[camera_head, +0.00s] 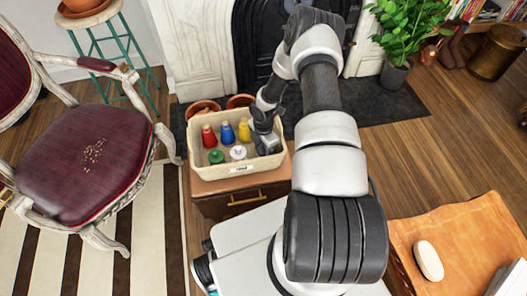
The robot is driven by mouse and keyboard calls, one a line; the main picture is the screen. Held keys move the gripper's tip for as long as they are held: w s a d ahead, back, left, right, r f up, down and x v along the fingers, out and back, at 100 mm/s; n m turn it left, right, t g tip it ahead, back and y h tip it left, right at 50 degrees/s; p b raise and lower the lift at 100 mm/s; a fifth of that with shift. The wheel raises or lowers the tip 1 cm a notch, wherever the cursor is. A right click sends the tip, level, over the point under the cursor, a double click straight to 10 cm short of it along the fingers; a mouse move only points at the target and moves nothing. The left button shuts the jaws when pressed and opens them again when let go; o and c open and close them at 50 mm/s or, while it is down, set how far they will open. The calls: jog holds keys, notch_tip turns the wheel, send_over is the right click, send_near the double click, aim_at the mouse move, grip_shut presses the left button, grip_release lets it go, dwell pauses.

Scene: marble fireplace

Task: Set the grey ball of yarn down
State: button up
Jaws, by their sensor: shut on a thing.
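My gripper (267,148) points down into the right end of a cream basket (209,172). It is shut on the grey ball of yarn, which is small here and hard to tell apart from the grey fingers. Whether the ball touches the basket floor cannot be told. In the basket, left of my gripper, stand a red (208,136), a blue (227,132) and a yellow spool (244,131). A green (216,156) and a white spool (238,152) are nearer the front.
The basket sits on a small wooden drawer cabinet (235,201). A burgundy chair (88,160) stands left. A tan leather-like surface at right (450,235) bears a white oval object (428,260). Terracotta pots (203,108) and a dark fireplace are behind.

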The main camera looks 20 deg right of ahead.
jog(key=o, duration=0.8)
jog(key=shift+f, duration=0.1)
